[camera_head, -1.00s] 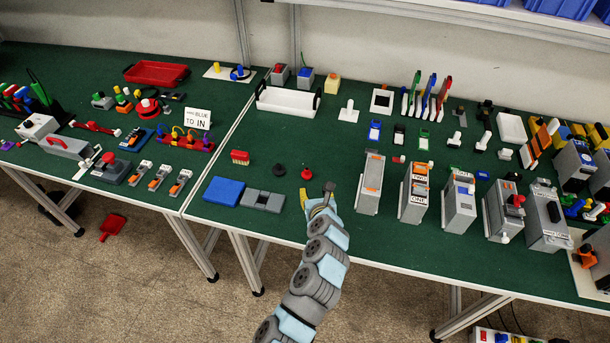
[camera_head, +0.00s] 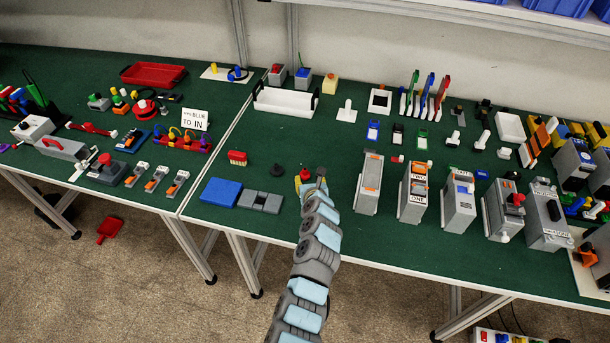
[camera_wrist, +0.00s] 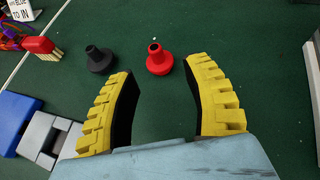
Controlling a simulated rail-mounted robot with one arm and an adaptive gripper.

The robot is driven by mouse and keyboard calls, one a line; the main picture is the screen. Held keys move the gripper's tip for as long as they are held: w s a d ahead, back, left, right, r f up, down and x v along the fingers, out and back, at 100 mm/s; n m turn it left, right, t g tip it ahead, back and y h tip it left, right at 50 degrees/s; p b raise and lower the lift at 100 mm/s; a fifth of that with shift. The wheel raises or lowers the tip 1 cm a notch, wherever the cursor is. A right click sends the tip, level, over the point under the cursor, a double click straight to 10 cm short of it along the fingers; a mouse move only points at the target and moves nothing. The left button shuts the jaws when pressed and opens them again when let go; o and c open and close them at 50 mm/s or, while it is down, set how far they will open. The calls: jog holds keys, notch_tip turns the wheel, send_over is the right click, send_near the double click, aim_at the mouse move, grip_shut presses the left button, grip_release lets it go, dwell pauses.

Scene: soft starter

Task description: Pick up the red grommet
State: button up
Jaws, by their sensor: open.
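The red grommet (camera_wrist: 159,61) stands on the green table in the wrist view, a round flange with a narrower hollow neck. A black grommet (camera_wrist: 99,60) of like shape stands to the left of the red one, just beyond the left fingertip.
A red brush-like block (camera_head: 237,157), a blue block (camera_head: 221,192) and a grey block (camera_head: 260,201) lie to the left. A grey upright box (camera_head: 369,184) stands to the right. Green table is clear beyond the grommets.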

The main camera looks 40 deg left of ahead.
aim_at(305, 171)
jog(key=shift+x, duration=0.8)
jog(key=shift+a+r+b+x, duration=0.1)
jog(key=shift+b+x, duration=0.3)
jog(key=shift+x, duration=0.35)
jog(key=shift+a+r+b+x, duration=0.15)
jog(key=shift+b+x, duration=0.25)
jog(key=shift+x, duration=0.35)
jog(key=shift+a+f, duration=0.2)
jog(key=shift+f, duration=0.05)
jog(key=shift+b+x, duration=0.8)
jog(key=shift+w+r, duration=0.1)
grip_shut()
